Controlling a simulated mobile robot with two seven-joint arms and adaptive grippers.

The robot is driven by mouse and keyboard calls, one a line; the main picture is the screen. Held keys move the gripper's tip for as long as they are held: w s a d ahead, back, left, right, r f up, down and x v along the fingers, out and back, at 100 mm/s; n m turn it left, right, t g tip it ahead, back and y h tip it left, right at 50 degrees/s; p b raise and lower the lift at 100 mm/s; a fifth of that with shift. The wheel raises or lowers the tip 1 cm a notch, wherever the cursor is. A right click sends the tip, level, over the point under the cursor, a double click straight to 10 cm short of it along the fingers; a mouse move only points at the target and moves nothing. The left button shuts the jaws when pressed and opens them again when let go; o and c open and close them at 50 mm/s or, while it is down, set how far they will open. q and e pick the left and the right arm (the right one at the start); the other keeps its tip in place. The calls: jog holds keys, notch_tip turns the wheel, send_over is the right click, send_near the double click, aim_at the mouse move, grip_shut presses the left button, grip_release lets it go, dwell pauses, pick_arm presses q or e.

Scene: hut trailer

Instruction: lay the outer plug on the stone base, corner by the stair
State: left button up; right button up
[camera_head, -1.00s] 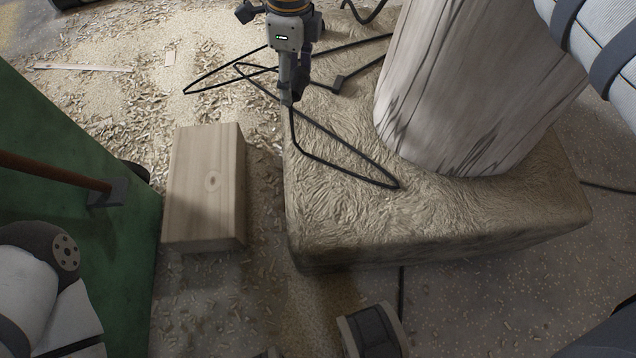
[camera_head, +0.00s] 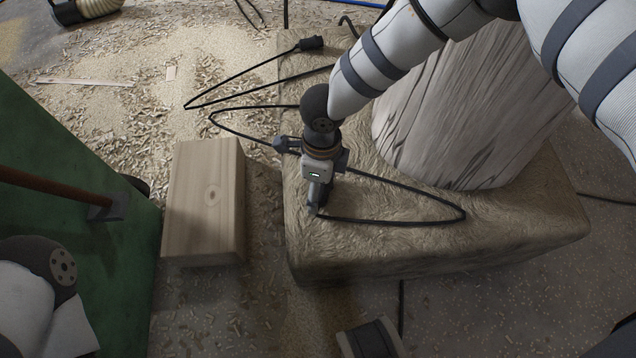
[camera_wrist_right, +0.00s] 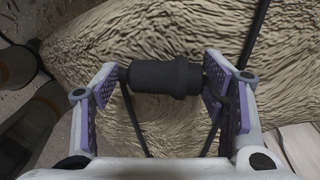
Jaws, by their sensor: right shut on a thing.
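My right gripper (camera_head: 317,208) points down over the left part of the stone base (camera_head: 440,240), on the side facing the wooden stair block (camera_head: 205,200). It is shut on a black plug (camera_wrist_right: 165,77), which lies across between the purple-padded fingers in the right wrist view. The gripper mostly hides this plug in the head view. I cannot tell whether the plug touches the stone. Another black plug (camera_head: 311,43) lies near the far left edge of the base, on a looping cable (camera_head: 400,221). The left gripper is out of view.
A thick pale wooden post (camera_head: 475,110) stands on the base, behind and right of my right gripper. A green panel (camera_head: 120,250) with a brown rod is at left. Wood shavings cover the floor. The front of the base top is clear apart from cable.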

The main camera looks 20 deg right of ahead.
jog(key=shift+r, duration=0.1)
jog(key=o, duration=1.1)
jog(key=shift+o, duration=0.2)
notch_tip(320, 180, up, 12)
jog(key=p, duration=0.3)
jog(key=shift+w+d, duration=0.3)
jog(key=shift+w, duration=0.05)
